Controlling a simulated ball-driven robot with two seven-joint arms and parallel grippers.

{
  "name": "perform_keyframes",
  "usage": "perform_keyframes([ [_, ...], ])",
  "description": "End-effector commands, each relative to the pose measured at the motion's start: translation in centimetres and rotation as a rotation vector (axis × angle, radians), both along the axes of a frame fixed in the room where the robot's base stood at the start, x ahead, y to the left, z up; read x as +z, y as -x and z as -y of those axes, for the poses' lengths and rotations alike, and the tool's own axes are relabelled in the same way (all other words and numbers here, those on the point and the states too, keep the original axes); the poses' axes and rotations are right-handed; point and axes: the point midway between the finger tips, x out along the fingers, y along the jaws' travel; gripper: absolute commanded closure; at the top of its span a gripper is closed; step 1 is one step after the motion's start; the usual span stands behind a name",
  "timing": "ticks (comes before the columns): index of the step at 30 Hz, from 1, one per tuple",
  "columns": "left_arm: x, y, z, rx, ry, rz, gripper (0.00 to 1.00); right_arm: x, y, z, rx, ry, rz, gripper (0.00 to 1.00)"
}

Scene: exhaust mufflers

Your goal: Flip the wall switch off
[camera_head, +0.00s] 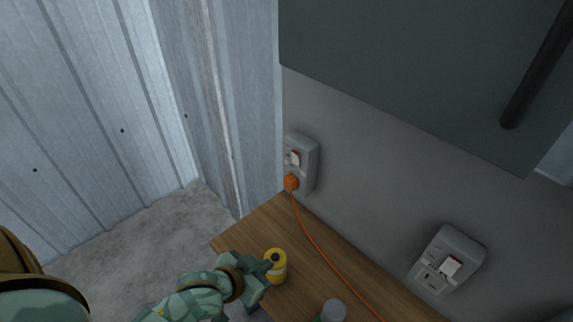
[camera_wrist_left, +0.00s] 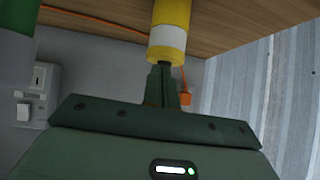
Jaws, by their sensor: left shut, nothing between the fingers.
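A grey wall switch box (camera_head: 302,158) with a small white and red rocker is on the grey wall, with an orange plug (camera_head: 291,183) in its lower part. A second switch box (camera_head: 448,262) with a white rocker is further right; a switch box also shows at the left of the left wrist view (camera_wrist_left: 36,94). My left gripper (camera_head: 266,268) is shut and empty, above the wooden top beside a yellow can. In the left wrist view its closed fingers (camera_wrist_left: 164,84) overlap the can's end; I cannot tell whether they touch. My right gripper is out of view.
The yellow can (camera_head: 277,267) with a white band stands on the wooden tabletop (camera_head: 309,264). An orange cord (camera_head: 322,252) runs across it from the plug. A grey-topped cylinder (camera_head: 333,311) stands nearer. A dark panel (camera_head: 420,70) overhangs the wall above.

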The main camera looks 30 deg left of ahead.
Motion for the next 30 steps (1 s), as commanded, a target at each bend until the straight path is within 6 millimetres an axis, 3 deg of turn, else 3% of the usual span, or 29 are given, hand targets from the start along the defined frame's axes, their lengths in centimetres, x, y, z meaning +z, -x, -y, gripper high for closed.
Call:
perform_keyframes([
  [4, 0.9, -1.8, 1.0, 0.048, 0.302, 0.059, 1.00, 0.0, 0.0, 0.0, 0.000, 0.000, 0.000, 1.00],
  [8, 2.5, -3.7, 0.6, 0.122, 0.658, 0.092, 1.00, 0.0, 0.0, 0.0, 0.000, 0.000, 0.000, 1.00],
  [12, 5.2, -6.0, -2.4, 0.236, 1.113, 0.112, 1.00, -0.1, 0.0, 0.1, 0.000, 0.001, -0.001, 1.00],
  [18, 8.8, -8.3, -8.1, 0.349, 1.564, 0.148, 1.00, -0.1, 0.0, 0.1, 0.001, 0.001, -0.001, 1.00],
  [22, 9.7, -8.7, -9.8, 0.370, 1.675, 0.161, 1.00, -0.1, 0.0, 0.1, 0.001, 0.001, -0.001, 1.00],
  [30, 9.9, -8.7, -9.9, 0.373, 1.692, 0.164, 1.00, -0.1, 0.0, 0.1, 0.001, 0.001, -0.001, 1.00],
])
